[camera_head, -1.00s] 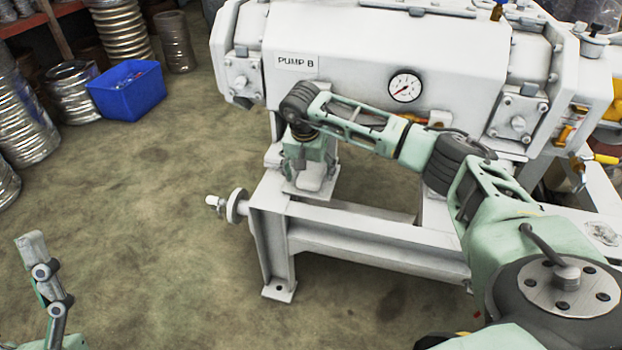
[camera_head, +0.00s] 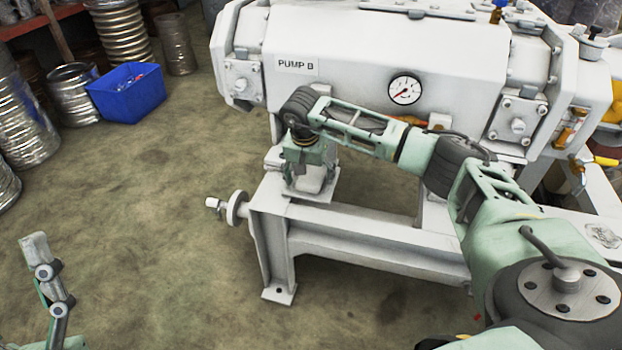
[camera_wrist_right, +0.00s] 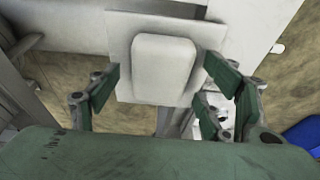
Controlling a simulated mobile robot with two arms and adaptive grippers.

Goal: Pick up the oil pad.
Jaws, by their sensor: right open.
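A pale, rounded rectangular block, which I take to be the oil pad (camera_wrist_right: 164,69), lies on a flat square plate (camera_wrist_right: 120,57) in the right wrist view. My right gripper (camera_wrist_right: 163,78) is open, with green-padded fingers on either side of the pad's near part. I see no clear contact. In the head view the right gripper (camera_head: 308,160) points down over the white plate on the pump frame, and it partly hides the pad. One finger of my left gripper (camera_head: 45,265) shows at the lower left; its opening cannot be judged.
The white pump (camera_head: 350,60) stands close behind the right gripper, above its frame (camera_head: 360,237). A shaft end (camera_head: 228,207) sticks out left of the frame. A blue bin (camera_head: 127,98) and metal hose coils stand at the back left. The floor between is clear.

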